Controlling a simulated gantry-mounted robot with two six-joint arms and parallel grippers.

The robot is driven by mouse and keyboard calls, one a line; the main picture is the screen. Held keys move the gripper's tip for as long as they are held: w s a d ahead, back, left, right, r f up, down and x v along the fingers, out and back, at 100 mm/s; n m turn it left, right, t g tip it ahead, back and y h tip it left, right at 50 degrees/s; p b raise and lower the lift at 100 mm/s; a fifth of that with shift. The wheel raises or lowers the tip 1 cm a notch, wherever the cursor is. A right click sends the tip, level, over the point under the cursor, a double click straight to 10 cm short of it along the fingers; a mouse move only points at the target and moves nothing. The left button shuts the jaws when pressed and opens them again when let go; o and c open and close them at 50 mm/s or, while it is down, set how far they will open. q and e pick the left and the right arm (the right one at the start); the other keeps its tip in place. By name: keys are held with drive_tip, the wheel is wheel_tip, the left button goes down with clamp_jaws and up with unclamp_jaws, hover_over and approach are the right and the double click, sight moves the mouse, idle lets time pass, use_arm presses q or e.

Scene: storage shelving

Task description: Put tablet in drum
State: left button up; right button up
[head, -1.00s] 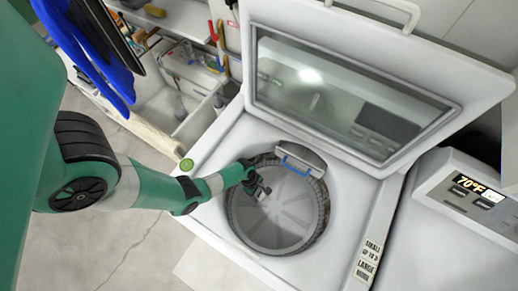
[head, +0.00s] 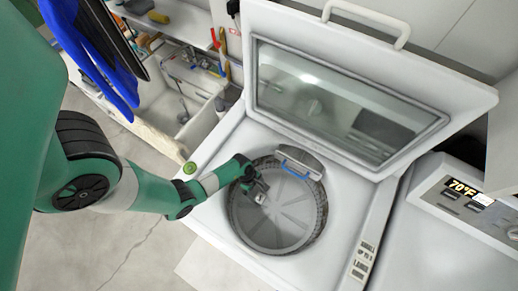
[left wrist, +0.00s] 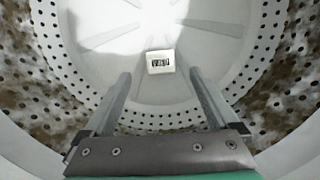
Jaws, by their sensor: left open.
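The drum (head: 285,232) is the round metal tub inside the open top-loading washer; the left wrist view also shows its perforated wall (left wrist: 75,75). A small white block with dark marks, which looks like the tablet (left wrist: 160,62), shows inside the drum, just beyond my left fingertips. I cannot tell if it rests on the drum floor. My left gripper (head: 259,191) reaches over the drum's left side, pointing down into it. Its two fingers (left wrist: 160,80) are apart with nothing clamped between them. My right gripper is out of view.
The washer lid (head: 350,110) stands open behind the drum. A blue-edged dispenser (head: 298,165) sits at the drum's back rim. A second machine with a display (head: 462,190) stands at the right. A sink (head: 195,125) and cluttered shelf lie at the back left.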

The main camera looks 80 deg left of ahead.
use_arm(q)
drive_tip(key=p+v, duration=0.5)
drive_tip(key=v, duration=0.2)
drive_tip(key=shift+r, duration=0.25)
